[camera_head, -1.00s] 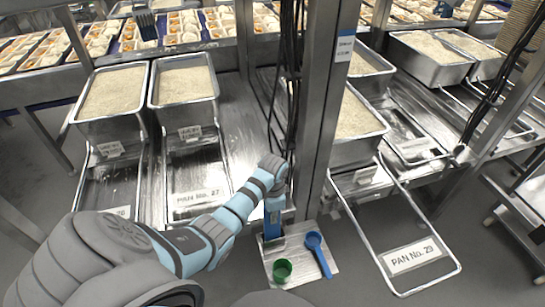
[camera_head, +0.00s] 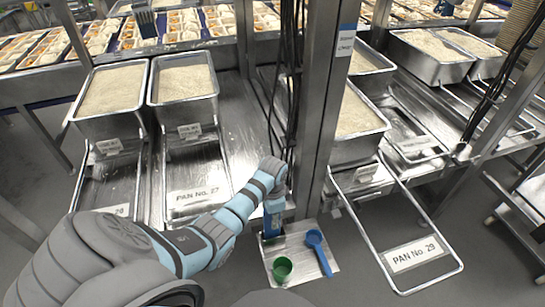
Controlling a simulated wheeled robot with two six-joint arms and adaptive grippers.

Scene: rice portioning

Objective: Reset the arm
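My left arm comes in from the lower left, and its gripper (camera_head: 272,232) points down over a small metal tray (camera_head: 318,272). The gripper is small and partly hidden by its own wrist, so I cannot tell whether its fingers are open or shut. A green cup (camera_head: 282,268) stands on the tray near its front left. A blue scoop (camera_head: 318,252) lies on the tray to the right of the gripper, apart from it. My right gripper is not in view.
Rice-filled metal pans (camera_head: 185,80) stand on racks behind the tray. A steel post (camera_head: 322,110) with hanging black cables rises just behind my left wrist. A wire frame labelled PAN No. 29 (camera_head: 412,254) juts out on the right. Trays of food line the back.

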